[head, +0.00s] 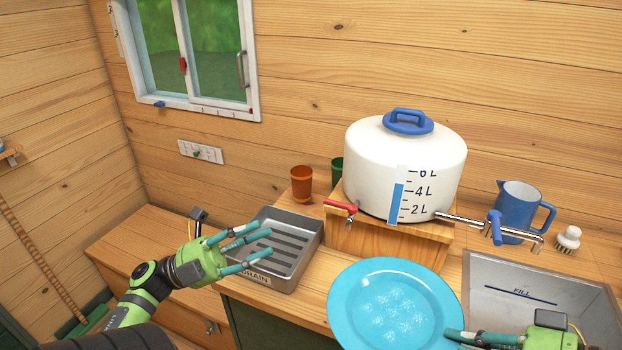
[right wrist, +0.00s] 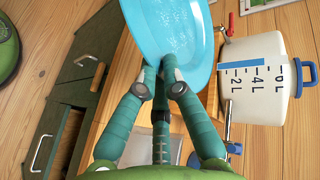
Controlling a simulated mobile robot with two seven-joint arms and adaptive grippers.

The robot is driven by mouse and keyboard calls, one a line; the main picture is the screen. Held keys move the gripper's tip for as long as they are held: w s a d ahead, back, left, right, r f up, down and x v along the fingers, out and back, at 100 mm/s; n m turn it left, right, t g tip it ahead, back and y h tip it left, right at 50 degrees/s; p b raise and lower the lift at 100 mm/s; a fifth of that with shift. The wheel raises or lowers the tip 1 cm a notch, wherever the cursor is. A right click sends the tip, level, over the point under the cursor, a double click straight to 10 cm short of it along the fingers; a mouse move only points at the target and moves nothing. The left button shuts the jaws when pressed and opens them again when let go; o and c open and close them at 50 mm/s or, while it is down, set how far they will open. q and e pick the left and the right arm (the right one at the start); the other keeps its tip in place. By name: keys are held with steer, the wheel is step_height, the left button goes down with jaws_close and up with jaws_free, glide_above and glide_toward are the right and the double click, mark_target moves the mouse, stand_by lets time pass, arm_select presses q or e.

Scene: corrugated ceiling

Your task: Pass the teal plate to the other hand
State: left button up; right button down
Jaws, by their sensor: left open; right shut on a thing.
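The teal plate (head: 393,306) is round, with pale spots in its middle. It is held up in front of the counter at the lower centre of the head view. My right gripper (head: 452,337) is shut on the plate's right edge. In the right wrist view the fingers (right wrist: 160,78) close on the rim of the plate (right wrist: 168,38). My left gripper (head: 250,253) is open and empty, left of the plate and apart from it, over the metal drain tray (head: 312,254).
A white water tank (head: 405,165) with a red tap (head: 341,206) and a metal spout stands on a wooden stand behind the plate. A metal basin (head: 540,284) lies right. A blue jug (head: 524,207), brush (head: 568,238) and brown cup (head: 301,184) stand at the back.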

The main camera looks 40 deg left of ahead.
mark_target(373, 289)
arm_select(q)
steer(key=d+f+m+g+y, duration=0.2)
steer(key=d+m+g+y, duration=0.2)
steer(key=d+g, duration=0.4)
steer(key=shift+t, duration=0.7)
steer(key=x, duration=0.8)
steer(key=s+d+x, duration=0.1)
steer(key=x, duration=0.3)
steer(key=shift+w+d, duration=0.1)
steer(key=shift+w, duration=0.05)
jaws_close()
arm_select(e)
steer(key=c, duration=1.3)
jaws_free()
